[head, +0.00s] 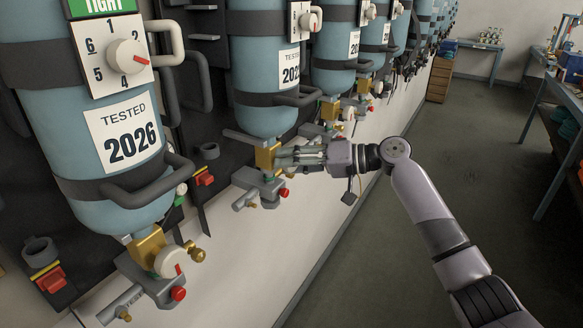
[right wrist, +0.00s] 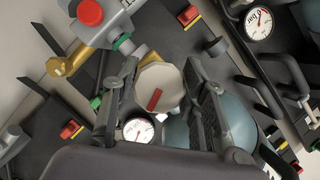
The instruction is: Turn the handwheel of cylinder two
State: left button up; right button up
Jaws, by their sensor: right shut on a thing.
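The second blue cylinder (head: 262,112) hangs upright on the wall rack, with a brass valve (head: 266,157) at its lower end. Its pale, many-sided handwheel (right wrist: 160,88) with a red mark shows between the fingers in the right wrist view. My right gripper (head: 288,156) reaches the valve from the right and is shut on the handwheel. The fingers hide the handwheel in the head view. My left gripper is in neither view.
The nearest cylinder (head: 45,120) stands at left with its own white handwheel (head: 167,262). More cylinders line the wall beyond. A red knob (right wrist: 90,12) and a gauge (right wrist: 138,130) sit close to the right gripper. Open floor (head: 450,165) lies right, before a blue bench (head: 560,105).

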jog(key=m+y+b, duration=0.1)
jog(key=m+y, duration=0.1)
jog(key=m, duration=0.3)
jog(key=shift+a+f+b, duration=0.1)
jog(key=shift+b, duration=0.25)
jog(key=m+y, duration=0.1)
jog(key=m, duration=0.2)
jog(key=m+y, duration=0.1)
jog(key=m, duration=0.1)
jog(key=shift+m+t, duration=0.3)
jog(key=shift+m, duration=0.1)
jog(key=m, duration=0.2)
jog(key=m+t, duration=0.1)
jog(key=m+t+y+p, duration=0.1)
jog(key=m, duration=0.1)
jog(key=shift+r+m, duration=0.3)
jog(key=shift+r, duration=0.05)
jog(key=m+t+p, duration=0.1)
jog(key=m+t, duration=0.1)
jog(key=m, duration=0.1)
jog(key=m+t+p, duration=0.1)
jog(key=m, duration=0.3)
jog(key=shift+t+p, duration=0.3)
jog(key=shift+t, duration=0.1)
jog(key=shift+w+m, duration=0.1)
jog(key=shift+m, duration=0.3)
jog(key=o, duration=1.2)
jog(key=shift+c, duration=0.2)
jog(key=shift+d, duration=0.2)
